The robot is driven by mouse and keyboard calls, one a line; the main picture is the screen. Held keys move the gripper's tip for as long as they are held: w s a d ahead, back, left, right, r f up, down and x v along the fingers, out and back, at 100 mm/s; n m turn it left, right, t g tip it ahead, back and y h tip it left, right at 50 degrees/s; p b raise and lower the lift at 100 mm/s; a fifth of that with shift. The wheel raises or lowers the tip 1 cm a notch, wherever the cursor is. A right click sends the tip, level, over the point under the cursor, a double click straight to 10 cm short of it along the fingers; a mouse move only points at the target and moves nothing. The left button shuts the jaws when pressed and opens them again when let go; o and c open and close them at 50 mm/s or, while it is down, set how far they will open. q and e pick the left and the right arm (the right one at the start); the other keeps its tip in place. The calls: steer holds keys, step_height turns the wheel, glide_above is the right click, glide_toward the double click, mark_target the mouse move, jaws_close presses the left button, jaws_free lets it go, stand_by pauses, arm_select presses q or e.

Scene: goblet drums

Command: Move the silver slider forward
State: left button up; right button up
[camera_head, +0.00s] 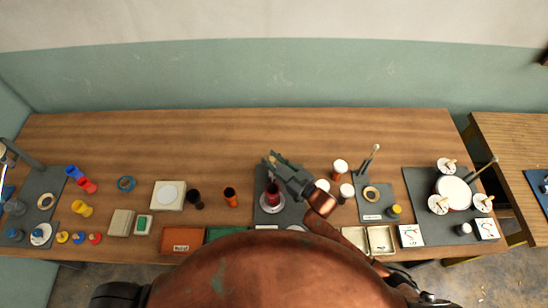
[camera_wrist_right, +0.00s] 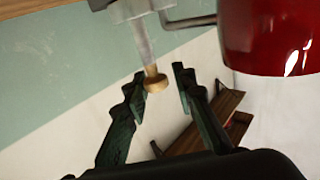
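My right gripper (camera_head: 270,159) is above the dark mat in the middle of the table, by the red goblet drum (camera_head: 272,197). In the right wrist view the gripper (camera_wrist_right: 158,74) is open, its two dark fingers apart. A pale rod with a wooden knob (camera_wrist_right: 155,82) reaches down from a silver-grey part (camera_wrist_right: 130,9) and appears between the fingertips; I cannot tell whether they touch it. A thin grey bar (camera_wrist_right: 190,21) runs from there toward the red drum (camera_wrist_right: 268,35). I cannot tell for sure which part is the silver slider. My left gripper is not in view.
White-topped drums (camera_head: 340,166) stand right of the gripper. A grey mat (camera_head: 375,205) with a ring and an upright rod lies further right. Two small drums (camera_head: 230,194) stand to the left. The back of the table (camera_head: 200,135) is clear.

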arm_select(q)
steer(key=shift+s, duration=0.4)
arm_select(e)
steer(key=shift+o, duration=1.2)
steer(key=shift+s+d, duration=0.15)
steer(key=shift+d, duration=0.15)
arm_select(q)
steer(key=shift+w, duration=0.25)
arm_select(e)
steer(key=v, duration=1.1)
steer(key=shift+s, duration=0.15)
steer(key=shift+d, duration=0.1)
